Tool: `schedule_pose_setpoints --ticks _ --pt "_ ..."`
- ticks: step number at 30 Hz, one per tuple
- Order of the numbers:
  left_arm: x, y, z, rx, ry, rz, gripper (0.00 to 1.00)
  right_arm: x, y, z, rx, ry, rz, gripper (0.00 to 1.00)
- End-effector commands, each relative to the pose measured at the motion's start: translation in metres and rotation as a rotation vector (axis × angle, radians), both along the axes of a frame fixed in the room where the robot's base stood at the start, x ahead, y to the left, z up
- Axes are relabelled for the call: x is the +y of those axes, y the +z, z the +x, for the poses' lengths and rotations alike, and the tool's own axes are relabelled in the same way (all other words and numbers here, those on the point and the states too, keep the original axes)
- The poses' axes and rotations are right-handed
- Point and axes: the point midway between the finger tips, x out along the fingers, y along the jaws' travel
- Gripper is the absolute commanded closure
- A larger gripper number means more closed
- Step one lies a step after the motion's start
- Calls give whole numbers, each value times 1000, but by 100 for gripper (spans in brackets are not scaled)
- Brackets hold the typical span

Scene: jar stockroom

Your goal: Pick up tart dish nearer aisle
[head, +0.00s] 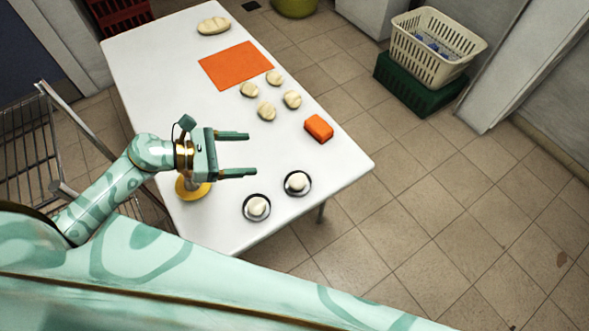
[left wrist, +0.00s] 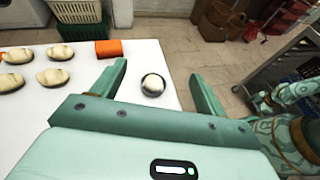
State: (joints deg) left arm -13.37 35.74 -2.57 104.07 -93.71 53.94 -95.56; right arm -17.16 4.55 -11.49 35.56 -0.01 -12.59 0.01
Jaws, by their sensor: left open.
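In the left wrist view, one dish (left wrist: 153,91) shows beyond and between the open fingers; I cannot tell which one. A teal arm end (left wrist: 265,103), apparently my right gripper, is small at the right edge.
The white table (head: 160,75) holds several dough pieces, an orange mat (head: 236,66) and an orange block (head: 319,128). A yellow round thing (head: 188,194) is partly hidden under my left wrist. A cream basket (head: 432,62) on a green crate (head: 415,90) stands on the floor.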

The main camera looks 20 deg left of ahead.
Motion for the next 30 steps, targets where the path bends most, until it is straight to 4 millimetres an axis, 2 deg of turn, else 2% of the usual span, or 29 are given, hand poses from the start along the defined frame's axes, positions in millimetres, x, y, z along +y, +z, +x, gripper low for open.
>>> schedule_pose_setpoints --ticks 5,10,23,26,30 --pt "0 -22 0 9 0 0 26 -1 -19 -2 6 0 -1 8" --pt "0 -42 0 19 0 -1 26 -3 -36 -12 25 1 -4 8" --pt "0 -119 -1 60 0 0 26 -4 -97 -26 62 1 -6 8" --pt "-5 -126 2 63 1 -3 26 -3 -102 -28 65 0 -4 8" --pt "-26 -134 16 59 1 -5 26 2 -102 -28 65 -3 3 8"
